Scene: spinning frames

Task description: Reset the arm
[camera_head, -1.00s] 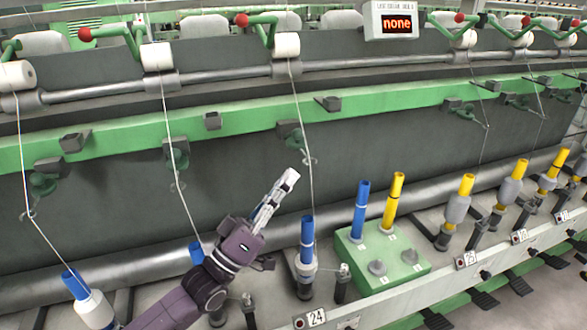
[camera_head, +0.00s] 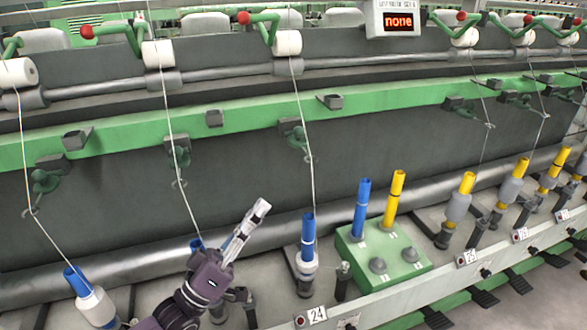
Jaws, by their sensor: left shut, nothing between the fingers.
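My left arm comes in from the bottom left, and my left gripper (camera_head: 262,206) points up and to the right. Its fingers are shut with nothing between them. It is left of the blue tube (camera_head: 308,238) on the spindle above the number 24 plate, apart from it in the picture. Its wrist partly hides another blue tube (camera_head: 196,244) behind it. My right gripper is not in view.
A green block (camera_head: 405,262) holds a blue tube (camera_head: 361,208), a yellow tube (camera_head: 394,199) and bare pegs. Threads run down from white bobbins (camera_head: 288,43). Yellow-tubed spindles (camera_head: 466,184) stand to the right. A display (camera_head: 399,20) reads "none".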

